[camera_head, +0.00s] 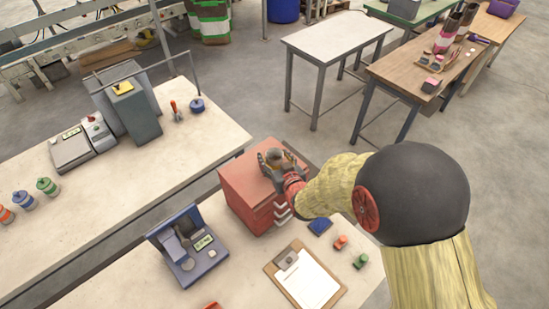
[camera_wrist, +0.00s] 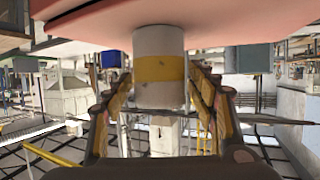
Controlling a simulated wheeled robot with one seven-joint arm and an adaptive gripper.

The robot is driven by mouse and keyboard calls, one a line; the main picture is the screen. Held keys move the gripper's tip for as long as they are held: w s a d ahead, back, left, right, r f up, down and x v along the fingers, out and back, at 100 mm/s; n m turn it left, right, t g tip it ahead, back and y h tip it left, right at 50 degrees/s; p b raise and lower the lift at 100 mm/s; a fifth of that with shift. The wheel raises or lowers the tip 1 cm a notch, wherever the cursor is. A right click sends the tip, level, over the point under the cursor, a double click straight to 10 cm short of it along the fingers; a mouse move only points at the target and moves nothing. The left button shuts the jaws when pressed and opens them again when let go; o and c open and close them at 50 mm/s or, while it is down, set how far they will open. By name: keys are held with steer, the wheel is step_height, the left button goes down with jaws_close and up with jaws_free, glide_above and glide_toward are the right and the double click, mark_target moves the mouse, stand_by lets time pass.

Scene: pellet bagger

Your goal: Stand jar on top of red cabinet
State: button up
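The jar (camera_wrist: 159,68), pale grey with a yellow band, is between my gripper's fingers in the wrist view, which is upside down. My gripper (camera_wrist: 160,78) has one finger on each side of the jar at the band, with its fingertips close against it; it looks shut on the jar. The jar's base meets or nearly meets the red cabinet's top (camera_wrist: 85,22); I cannot tell if a thin gap is left. In the head view my gripper (camera_head: 279,163) is over the top of the red cabinet (camera_head: 240,181), and the jar (camera_head: 273,154) is partly hidden by the fingers.
Another bench (camera_head: 150,190) with a grey machine is to the left. The cabinet top around the jar looks clear.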

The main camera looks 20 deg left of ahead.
steer(key=shift+r, duration=0.1)
steer(key=shift+r, duration=0.15)
steer(key=p+v, duration=0.2)
steer(key=v, duration=1)
steer(key=shift+d, duration=0.1)
steer(key=w+d+r+m+h, duration=0.1)
steer(key=d+r+m+h, duration=0.15)
steer(key=d+r, duration=0.55)
steer(key=w+d+r+m+h, duration=0.1)
steer(key=d+r+m+h, duration=0.2)
steer(key=d, duration=0.8)
steer(key=s+d+r+m+g+h, duration=0.1)
steer(key=s+d+r+g, duration=0.1)
steer(key=s+d+r, duration=0.2)
steer(key=s+d+r+m+g+h, duration=0.1)
steer(key=s+d+r, duration=0.3)
steer(key=s+d, duration=0.7)
steer(key=s+g+h, duration=0.1)
steer(key=s, duration=0.3)
steer(key=shift+s+r+g, duration=0.3)
steer(key=shift+r, duration=0.05)
